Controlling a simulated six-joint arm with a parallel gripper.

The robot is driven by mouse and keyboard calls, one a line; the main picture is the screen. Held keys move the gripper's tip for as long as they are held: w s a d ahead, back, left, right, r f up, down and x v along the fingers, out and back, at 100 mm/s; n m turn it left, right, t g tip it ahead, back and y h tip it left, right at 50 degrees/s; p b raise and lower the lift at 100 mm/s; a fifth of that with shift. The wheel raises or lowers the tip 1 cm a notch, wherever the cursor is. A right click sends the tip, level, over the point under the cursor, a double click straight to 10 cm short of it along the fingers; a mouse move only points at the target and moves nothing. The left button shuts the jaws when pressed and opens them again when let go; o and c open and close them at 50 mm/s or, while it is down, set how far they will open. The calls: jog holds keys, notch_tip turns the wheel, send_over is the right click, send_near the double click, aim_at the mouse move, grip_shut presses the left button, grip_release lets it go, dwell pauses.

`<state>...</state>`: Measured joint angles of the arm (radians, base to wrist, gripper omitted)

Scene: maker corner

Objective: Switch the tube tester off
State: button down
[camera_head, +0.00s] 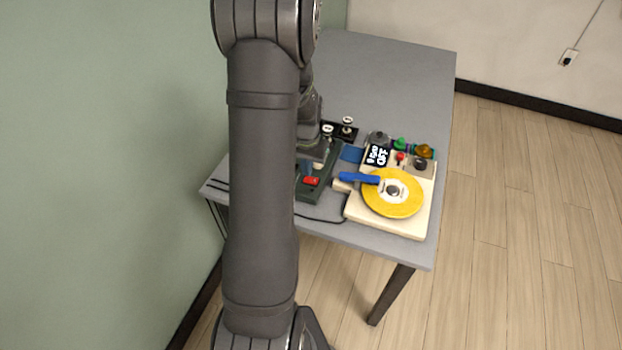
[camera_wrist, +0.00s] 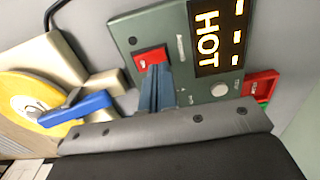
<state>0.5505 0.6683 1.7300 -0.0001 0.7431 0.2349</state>
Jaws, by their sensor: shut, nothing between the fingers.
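A dark green box, which I take to be the tube tester (camera_wrist: 128,30), lies under my gripper and shows partly behind my arm in the head view (camera_head: 318,192). It has a red rocker switch (camera_wrist: 150,57), also visible in the head view (camera_head: 311,181), a round pale knob or button (camera_wrist: 219,90), and a lit display (camera_wrist: 212,40) reading HOT with dashes. My gripper (camera_wrist: 155,70) is shut and empty, pointing down at the box. Its fingertips overlap the near edge of the red switch in the wrist view; I cannot tell whether they touch it.
Right of the box stands a cream machine (camera_head: 409,229) with a yellow disc (camera_head: 410,204), a blue handle (camera_head: 359,178) and a display reading OFF. Several small knobs and parts sit behind it. A dark cable runs along the front. The grey table (camera_head: 390,80) is clear at the back.

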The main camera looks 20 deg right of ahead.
aim_at(307, 179)
jog(key=shift+r, duration=2.45)
notch_tip(307, 179, down, 7)
jog(key=shift+r, duration=0.1)
jog(key=shift+r, duration=0.1)
jog(key=w+d+r+t+h, duration=0.1)
jog(key=w+r, duration=0.3)
jog(key=r, duration=0.6)
jog(key=w+d+r+t+h, duration=0.1)
jog(key=w+r, duration=0.4)
jog(key=r, duration=0.5)
jog(key=w+d+r+t+h, duration=0.1)
jog(key=w+r, duration=0.3)
jog(key=r, duration=0.6)
jog(key=shift+w+d+r, duration=0.2)
jog(key=shift+w+d, duration=0.05)
jog(key=shift+w, duration=0.05)
